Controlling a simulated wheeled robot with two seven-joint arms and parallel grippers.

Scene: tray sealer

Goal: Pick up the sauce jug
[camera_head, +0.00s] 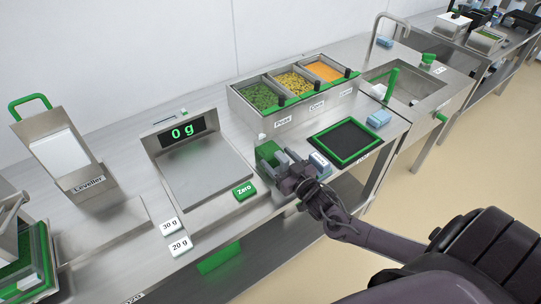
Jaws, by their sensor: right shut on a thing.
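My right gripper (284,164) comes in from the lower right over the front of the steel counter, just right of the scale. It is shut on a green and pale grey thing, which I take to be the sauce jug (267,151). The wrist and fingers hide part of it, and I cannot tell whether its base touches the counter. A small label (318,158) stands just right of the gripper, its text hard to read. My left gripper is not in view.
The scale (205,180) reads 0 g, with a green Zero button (244,191). Behind the gripper stands a bin rack (285,121) holding three foods. A green-rimmed black mat (345,142) lies to the right. The leveller (75,170) stands at left, a sink (410,82) at back right.

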